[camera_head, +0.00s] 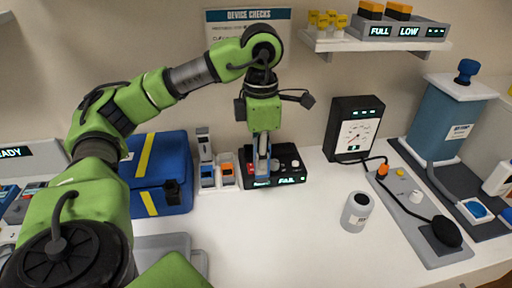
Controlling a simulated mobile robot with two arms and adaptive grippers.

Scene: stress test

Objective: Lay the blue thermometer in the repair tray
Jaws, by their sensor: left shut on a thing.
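My left gripper (262,158) points straight down at a black test box (290,161) whose screen reads FAIL. It is shut on a small blue thing, apparently the blue thermometer (261,181), at the left part of the box. The fingers hide much of it, and I cannot tell whether it still rests in the box. A grey tray (165,243), possibly the repair tray, lies low in the picture, partly hidden by my arm; no label shows on it. My right gripper is not in view.
A rack with a blue and an orange device (227,172) stands just left of the test box. A blue case (160,165) with yellow straps is further left. A grey canister (356,211) and a black gauge box (353,129) stand to the right. The front middle counter is clear.

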